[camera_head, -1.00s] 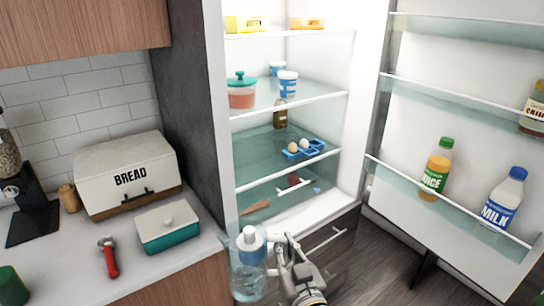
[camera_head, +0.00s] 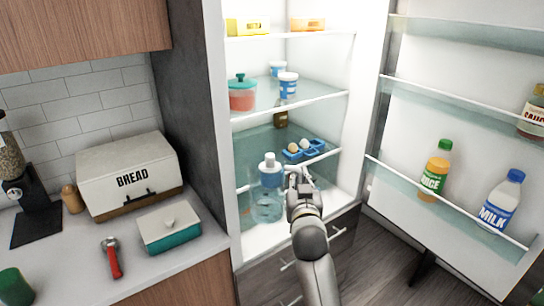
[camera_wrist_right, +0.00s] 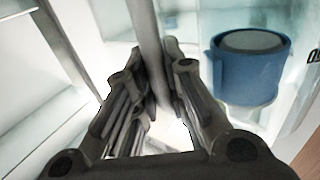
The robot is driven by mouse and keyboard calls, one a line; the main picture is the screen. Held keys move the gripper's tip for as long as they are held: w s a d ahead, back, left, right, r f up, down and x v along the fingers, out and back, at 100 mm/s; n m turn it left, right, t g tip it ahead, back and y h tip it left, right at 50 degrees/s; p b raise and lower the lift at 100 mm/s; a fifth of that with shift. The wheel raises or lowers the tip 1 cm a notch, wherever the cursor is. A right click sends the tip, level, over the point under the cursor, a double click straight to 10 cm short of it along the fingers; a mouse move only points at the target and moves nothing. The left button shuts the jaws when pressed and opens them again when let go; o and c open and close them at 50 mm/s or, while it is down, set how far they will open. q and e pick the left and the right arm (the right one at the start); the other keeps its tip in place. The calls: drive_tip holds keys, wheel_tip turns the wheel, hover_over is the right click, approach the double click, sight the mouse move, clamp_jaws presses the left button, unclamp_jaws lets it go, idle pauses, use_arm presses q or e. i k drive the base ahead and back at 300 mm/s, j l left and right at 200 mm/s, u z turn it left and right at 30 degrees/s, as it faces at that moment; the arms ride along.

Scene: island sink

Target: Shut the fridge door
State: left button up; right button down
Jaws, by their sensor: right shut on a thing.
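The fridge door (camera_head: 400,215) stands wide open on the right in the head view, its inner side with shelves facing me. The fridge (camera_head: 215,110) is open at the centre. Whether the jug rests on the fridge floor is unclear. My left gripper is out of view.
The door shelves hold a juice bottle (camera_head: 435,172), a milk bottle (camera_head: 502,198) and a jar (camera_head: 533,112). Fridge shelves hold a red pot (camera_head: 242,96), tubs and an egg holder (camera_head: 303,150).

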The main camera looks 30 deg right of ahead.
sight(465, 73)
drive_tip(key=i, duration=0.5)
drive_tip(key=i+l, duration=0.55)
drive_tip(key=l+u, duration=0.05)
